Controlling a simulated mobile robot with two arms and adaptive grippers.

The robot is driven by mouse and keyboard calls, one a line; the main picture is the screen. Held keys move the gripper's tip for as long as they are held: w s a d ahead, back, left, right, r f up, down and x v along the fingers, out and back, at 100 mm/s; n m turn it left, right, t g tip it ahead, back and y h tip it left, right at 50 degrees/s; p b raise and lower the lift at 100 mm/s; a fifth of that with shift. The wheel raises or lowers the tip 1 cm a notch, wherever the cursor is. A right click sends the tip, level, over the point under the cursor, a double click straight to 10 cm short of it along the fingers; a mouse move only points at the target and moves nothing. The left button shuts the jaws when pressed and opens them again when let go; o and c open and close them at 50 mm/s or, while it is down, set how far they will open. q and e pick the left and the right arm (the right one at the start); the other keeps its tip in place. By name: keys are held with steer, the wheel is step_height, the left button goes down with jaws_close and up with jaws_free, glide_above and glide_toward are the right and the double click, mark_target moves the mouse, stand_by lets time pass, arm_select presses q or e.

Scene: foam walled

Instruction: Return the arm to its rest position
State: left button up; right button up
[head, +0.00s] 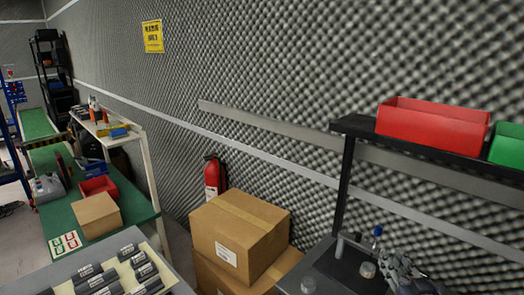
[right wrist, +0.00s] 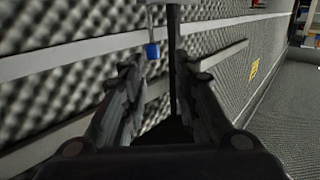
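My right gripper (head: 396,262) is at the lower right of the head view, over the dark shelf top at the wall, by small glassware. In the right wrist view its two dark fingers (right wrist: 160,78) stand apart, with nothing held between them. A small blue item (right wrist: 152,50) shows beyond the gap, and a dark upright post (right wrist: 173,70) stands behind it. I cannot tell how far the fingertips are from them. My left gripper is not in view.
Cardboard boxes (head: 238,232) stand left of the bench. A foam wall (head: 290,70) runs behind.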

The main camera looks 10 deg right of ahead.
steer(key=s+a+f+n+g+y, duration=0.1)
steer(key=s+a+f+g, duration=0.4)
steer(key=s+a+f, duration=0.3)
steer(key=s+a+f+n+g, duration=0.1)
steer(key=s+a+f+g, duration=0.2)
steer(key=s, duration=0.5)
steer(key=s+a+f+g, duration=0.2)
steer(key=s+a+g, duration=0.1)
steer(key=s+a, duration=0.3)
steer(key=s+a+f+n+g, duration=0.1)
steer(key=s+a+f+g, duration=0.15)
steer(key=s, duration=0.65)
step_height(320, 180, down, 29)
steer(key=s+g+b, duration=0.2)
steer(key=s+d+f+b, duration=0.1)
steer(key=s+d+f, duration=0.1)
steer(key=s+f, duration=1.4)
steer(key=shift+d+f+g+b, duration=0.2)
steer(key=shift+d+g+b, duration=0.15)
steer(key=shift+g, duration=0.1)
